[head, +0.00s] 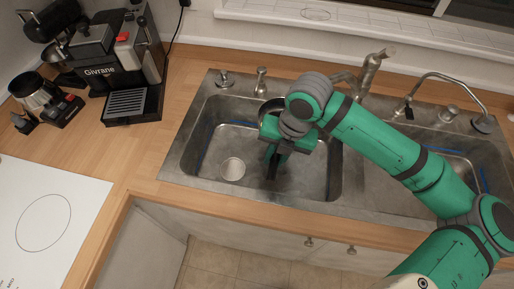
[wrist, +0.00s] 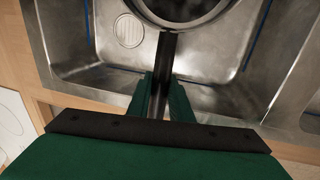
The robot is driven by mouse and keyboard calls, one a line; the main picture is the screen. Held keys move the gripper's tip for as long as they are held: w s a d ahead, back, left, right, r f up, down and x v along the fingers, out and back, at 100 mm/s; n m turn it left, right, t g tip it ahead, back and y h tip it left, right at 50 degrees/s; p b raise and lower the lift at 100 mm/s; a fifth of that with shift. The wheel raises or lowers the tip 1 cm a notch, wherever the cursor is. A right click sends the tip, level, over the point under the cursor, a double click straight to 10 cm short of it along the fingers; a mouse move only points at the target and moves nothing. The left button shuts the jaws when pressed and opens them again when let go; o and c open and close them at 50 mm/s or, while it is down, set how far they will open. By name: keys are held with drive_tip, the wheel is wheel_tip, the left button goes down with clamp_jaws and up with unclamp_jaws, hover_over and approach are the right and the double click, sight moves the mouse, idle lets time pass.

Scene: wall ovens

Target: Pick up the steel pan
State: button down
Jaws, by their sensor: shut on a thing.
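The steel pan (wrist: 185,22) is at the top of the wrist view, over the left sink basin, with its round rim partly cut off by the frame. Its black handle (wrist: 164,62) points toward me and runs between my fingers. In the head view most of the pan (head: 267,121) is hidden behind my arm. My gripper (wrist: 163,90) is shut on the pan handle; in the head view my gripper (head: 272,160) is inside the outline of the left basin. I cannot tell whether the pan touches the basin floor.
The steel double sink (head: 170,170) has walls around the pan and a divider on its right. A faucet (head: 368,75) stands behind it. A coffee machine (head: 120,65) and a grinder-like appliance (head: 45,98) stand on the left counter. The wooden counter between them and the sink is clear.

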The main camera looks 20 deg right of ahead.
drive_tip(key=s+d, duration=0.4)
drive_tip(key=s, duration=0.3)
drive_tip(key=shift+s, duration=0.25)
idle(0.5)
drive_tip(key=shift+w, duration=0.15)
idle(0.4)
drive_tip(key=shift+s, duration=0.25)
drive_tip(key=shift+w, duration=0.2)
idle(1.4)
drive_tip(key=shift+s, duration=0.15)
idle(0.4)
idle(2.8)
